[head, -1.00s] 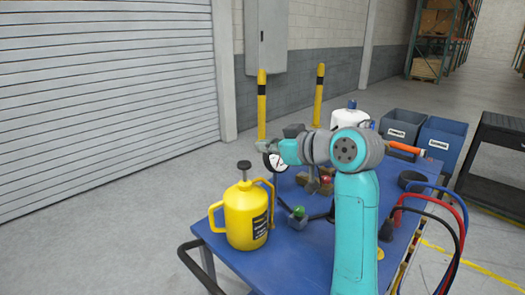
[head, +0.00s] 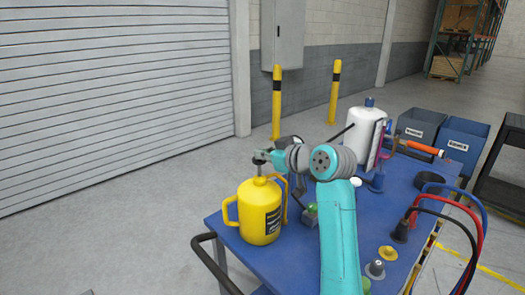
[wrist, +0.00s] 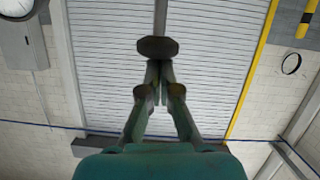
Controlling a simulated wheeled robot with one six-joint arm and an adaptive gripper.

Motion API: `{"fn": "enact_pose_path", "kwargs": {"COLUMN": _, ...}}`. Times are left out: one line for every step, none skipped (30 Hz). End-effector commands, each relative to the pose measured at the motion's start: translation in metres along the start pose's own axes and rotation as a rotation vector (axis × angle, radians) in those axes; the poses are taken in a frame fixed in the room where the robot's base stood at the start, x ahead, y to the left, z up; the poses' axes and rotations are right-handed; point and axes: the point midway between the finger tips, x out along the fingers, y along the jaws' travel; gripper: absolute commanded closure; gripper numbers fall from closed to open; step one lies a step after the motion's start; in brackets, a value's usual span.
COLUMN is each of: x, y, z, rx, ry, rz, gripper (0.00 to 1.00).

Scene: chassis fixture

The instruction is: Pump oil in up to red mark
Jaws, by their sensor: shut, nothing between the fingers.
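The yellow oil can (head: 259,222) stands upright on the blue table, with a handle on each side and a dark pump rod on top. My gripper (head: 264,156) is at the top of that rod, level with its knob. In the wrist view my gripper (wrist: 160,72) is shut and empty, its fingertips at the dark pump knob (wrist: 158,47). I cannot tell whether they touch it. A round white dial (wrist: 16,8) is cut off at the wrist view's corner. I cannot make out a red mark; the dial is hidden in the head view.
A green knob (head: 312,208) is close beside my arm. A white tank (head: 364,135) stands behind it. Hoses (head: 445,210) hang at the table's right. Blue bins (head: 465,145) and yellow posts (head: 277,105) stand beyond the blue table (head: 290,262).

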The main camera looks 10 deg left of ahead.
Motion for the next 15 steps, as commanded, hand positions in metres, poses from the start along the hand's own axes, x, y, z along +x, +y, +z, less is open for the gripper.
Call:
{"fn": "enact_pose_path", "kwargs": {"x": 0.000, "y": 0.000, "z": 0.000, "rx": 0.000, "ry": 0.000, "rz": 0.000, "gripper": 1.00}}
{"fn": "enact_pose_path", "kwargs": {"x": 0.000, "y": 0.000, "z": 0.000, "rx": 0.000, "ry": 0.000, "rz": 0.000, "gripper": 1.00}}
{"fn": "enact_pose_path", "kwargs": {"x": 0.000, "y": 0.000, "z": 0.000, "rx": 0.000, "ry": 0.000, "rz": 0.000, "gripper": 1.00}}
{"fn": "enact_pose_path", "kwargs": {"x": 0.000, "y": 0.000, "z": 0.000, "rx": 0.000, "ry": 0.000, "rz": 0.000, "gripper": 1.00}}
{"fn": "enact_pose_path", "kwargs": {"x": 0.000, "y": 0.000, "z": 0.000, "rx": 0.000, "ry": 0.000, "rz": 0.000, "gripper": 1.00}}
{"fn": "enact_pose_path", "kwargs": {"x": 0.000, "y": 0.000, "z": 0.001, "rx": 0.000, "ry": 0.000, "rz": 0.000, "gripper": 1.00}}
{"fn": "enact_pose_path", "kwargs": {"x": 0.001, "y": 0.000, "z": 0.002, "rx": 0.000, "ry": -0.001, "rz": 0.000, "gripper": 1.00}}
{"fn": "enact_pose_path", "kwargs": {"x": 0.001, "y": -0.001, "z": 0.004, "rx": 0.001, "ry": -0.001, "rz": -0.001, "gripper": 1.00}}
{"fn": "enact_pose_path", "kwargs": {"x": 0.003, "y": -0.001, "z": 0.009, "rx": 0.001, "ry": -0.002, "rz": -0.001, "gripper": 1.00}}
{"fn": "enact_pose_path", "kwargs": {"x": 0.004, "y": -0.001, "z": 0.012, "rx": 0.001, "ry": -0.002, "rz": -0.001, "gripper": 1.00}}
{"fn": "enact_pose_path", "kwargs": {"x": 0.005, "y": -0.002, "z": 0.017, "rx": 0.001, "ry": -0.003, "rz": -0.001, "gripper": 1.00}}
{"fn": "enact_pose_path", "kwargs": {"x": 0.007, "y": -0.003, "z": 0.023, "rx": 0.002, "ry": -0.003, "rz": -0.001, "gripper": 1.00}}
{"fn": "enact_pose_path", "kwargs": {"x": 0.009, "y": -0.003, "z": 0.027, "rx": 0.003, "ry": -0.003, "rz": -0.001, "gripper": 1.00}}
{"fn": "enact_pose_path", "kwargs": {"x": 0.010, "y": -0.004, "z": 0.031, "rx": 0.002, "ry": -0.003, "rz": -0.001, "gripper": 1.00}}
{"fn": "enact_pose_path", "kwargs": {"x": 0.011, "y": -0.004, "z": 0.034, "rx": 0.002, "ry": -0.003, "rz": -0.001, "gripper": 1.00}}
